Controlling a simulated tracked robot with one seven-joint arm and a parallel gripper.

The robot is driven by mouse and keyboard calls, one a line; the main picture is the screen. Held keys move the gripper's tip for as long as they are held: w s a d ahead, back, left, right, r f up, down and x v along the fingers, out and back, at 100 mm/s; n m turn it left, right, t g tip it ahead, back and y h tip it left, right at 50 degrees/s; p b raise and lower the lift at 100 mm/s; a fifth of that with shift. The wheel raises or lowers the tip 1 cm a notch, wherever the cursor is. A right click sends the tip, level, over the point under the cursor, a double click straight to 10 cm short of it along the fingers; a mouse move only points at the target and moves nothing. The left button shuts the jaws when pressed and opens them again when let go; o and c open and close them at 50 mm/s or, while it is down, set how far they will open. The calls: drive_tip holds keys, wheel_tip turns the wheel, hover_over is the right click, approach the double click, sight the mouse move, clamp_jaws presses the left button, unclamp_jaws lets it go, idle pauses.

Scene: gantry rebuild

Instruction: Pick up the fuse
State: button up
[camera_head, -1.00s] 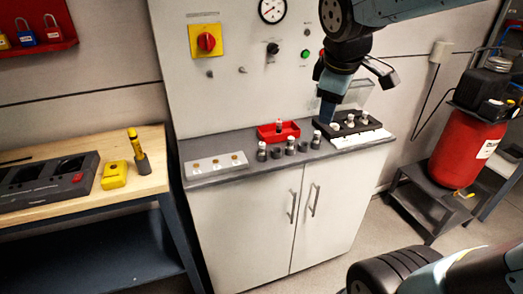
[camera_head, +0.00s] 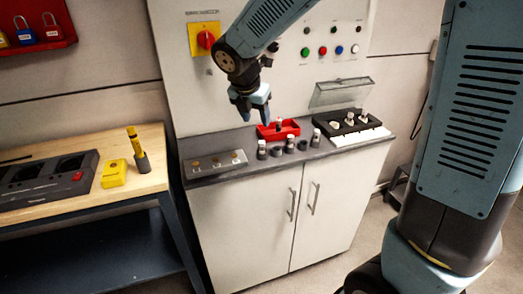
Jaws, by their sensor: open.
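Several small upright cylinders that look like fuses are on the grey counter. One small pale one (camera_head: 279,124) stands in or just behind the red tray (camera_head: 291,131). Others with light tops stand in a row in front of the tray, such as the left one (camera_head: 262,147) and the right one (camera_head: 316,138). I cannot tell which is the task's fuse. My gripper (camera_head: 257,117) is open and empty, pointing down above the counter, just left of the red tray's upper edge. Its fingers appear apart from the cylinders.
A black block (camera_head: 347,127) with white-topped pieces sits at the counter's right, a raised clear lid (camera_head: 342,92) behind it. The control panel (camera_head: 196,92) rises behind.

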sight(262, 142)
drive_tip(key=x, duration=1.1)
drive_tip(key=shift+w+a+f, duration=0.1)
drive_tip(key=shift+f, duration=0.1)
clamp_jaws()
